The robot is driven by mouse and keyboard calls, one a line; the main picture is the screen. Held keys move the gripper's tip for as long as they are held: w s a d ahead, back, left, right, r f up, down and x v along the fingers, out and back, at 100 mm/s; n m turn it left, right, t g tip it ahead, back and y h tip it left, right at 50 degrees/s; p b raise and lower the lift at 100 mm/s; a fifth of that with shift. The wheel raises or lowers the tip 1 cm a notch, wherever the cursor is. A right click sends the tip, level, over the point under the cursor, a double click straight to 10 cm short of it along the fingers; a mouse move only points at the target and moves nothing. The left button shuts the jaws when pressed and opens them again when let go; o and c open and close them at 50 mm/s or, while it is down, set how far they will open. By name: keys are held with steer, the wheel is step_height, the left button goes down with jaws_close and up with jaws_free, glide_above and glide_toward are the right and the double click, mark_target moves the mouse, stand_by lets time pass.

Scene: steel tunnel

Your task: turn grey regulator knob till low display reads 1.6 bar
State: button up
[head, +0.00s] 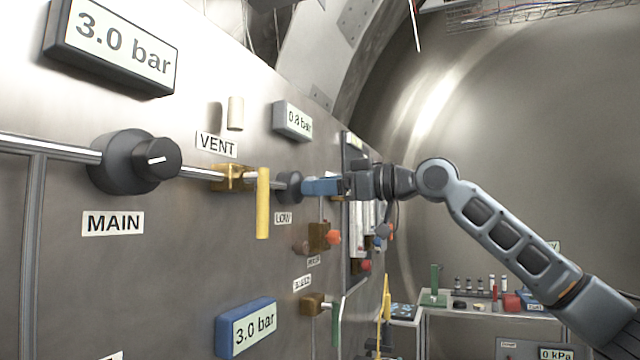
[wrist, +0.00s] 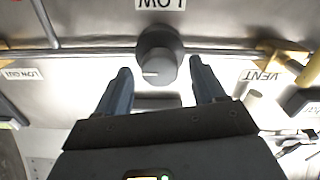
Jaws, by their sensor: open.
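The grey regulator knob (wrist: 155,70) shows in the wrist view on the pipe beside the LOW label (wrist: 160,3), with a white pointer line on its face. In the head view the LOW regulator (head: 289,186) is partly hidden behind my gripper (head: 322,187). My gripper is open, and in the wrist view its two blue fingers (wrist: 160,88) stand on either side of the knob with a gap to each side. I cannot tell whether the fingertips reach past its face. The low display (head: 293,121) above it reads 0.8 bar.
The larger MAIN regulator (head: 140,161) and its 3.0 bar display (head: 112,42) are to the left. A yellow vent lever (head: 263,203) hangs close left of my gripper. A bench (head: 470,316) stands at the back right.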

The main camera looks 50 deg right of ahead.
steer(key=shift+w+a, duration=0.1)
steer(key=shift+w, duration=0.3)
steer(key=shift+c, duration=0.3)
steer(key=c, duration=1)
steer(key=shift+m+p, duration=0.3)
steer(key=shift+m+p, duration=6.95)
steer(key=shift+m, duration=0.55)
steer(key=shift+d, duration=0.2)
